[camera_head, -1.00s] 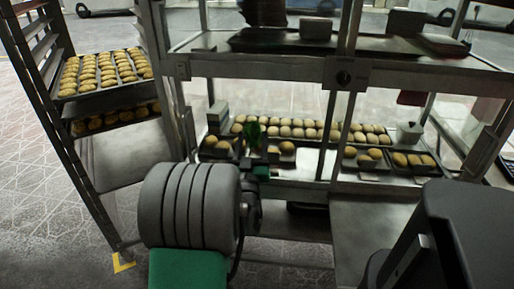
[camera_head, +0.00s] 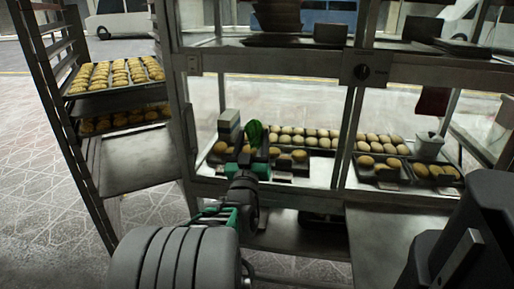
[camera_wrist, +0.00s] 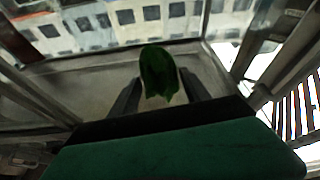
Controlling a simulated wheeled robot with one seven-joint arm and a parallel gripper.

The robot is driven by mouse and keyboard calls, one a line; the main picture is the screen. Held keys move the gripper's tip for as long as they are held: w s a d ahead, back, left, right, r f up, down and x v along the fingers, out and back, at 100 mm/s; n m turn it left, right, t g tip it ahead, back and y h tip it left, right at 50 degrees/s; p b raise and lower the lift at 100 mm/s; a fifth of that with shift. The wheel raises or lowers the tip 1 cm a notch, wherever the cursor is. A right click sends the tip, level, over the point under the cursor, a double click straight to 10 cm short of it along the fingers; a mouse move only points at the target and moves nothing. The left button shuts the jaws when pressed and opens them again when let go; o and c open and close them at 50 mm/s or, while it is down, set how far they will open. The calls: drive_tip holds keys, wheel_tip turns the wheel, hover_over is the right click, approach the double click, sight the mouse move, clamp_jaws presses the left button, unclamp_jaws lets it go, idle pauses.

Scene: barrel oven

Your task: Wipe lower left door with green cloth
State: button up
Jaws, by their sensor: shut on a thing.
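The green cloth (camera_head: 254,134) is bunched at the end of my gripper (camera_head: 247,154) in the head view. The gripper is shut on it. The cloth also shows in the wrist view (camera_wrist: 162,72), standing up between the two dark fingers. The lower left door (camera_head: 290,98) is a clear glass pane in a metal frame on the cabinet. The cloth overlaps the left part of this pane. I cannot tell whether it touches the glass.
Trays of buns (camera_head: 300,138) stand behind the glass. A rack (camera_head: 130,165) with bread trays is close on the left. A metal shelf (camera_head: 385,235) juts out at lower right. The patterned floor at lower left is clear.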

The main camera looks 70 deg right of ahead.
sight(232, 128)
drive_tip(key=shift+w+a+f+b, duration=0.15)
drive_tip(key=shift+w+b, duration=0.45)
drive_tip(key=shift+b, duration=0.3)
drive_tip(key=shift+w+a+f+b, duration=0.1)
drive_tip(key=shift+w+b, duration=0.45)
drive_tip(key=shift+b, duration=0.3)
drive_tip(key=shift+w+a+r+b, duration=0.1)
drive_tip(key=shift+w+a+b, duration=0.05)
drive_tip(key=shift+w+b, duration=1)
drive_tip(key=shift+w+a+r+b, duration=0.1)
drive_tip(key=shift+w+b, duration=0.95)
drive_tip(key=shift+w, duration=0.1)
drive_tip(key=shift+a, duration=0.4)
drive_tip(key=shift+s+a, duration=0.25)
drive_tip(key=shift+a, duration=1)
drive_tip(key=shift+s+a, duration=0.25)
drive_tip(key=shift+a, duration=1)
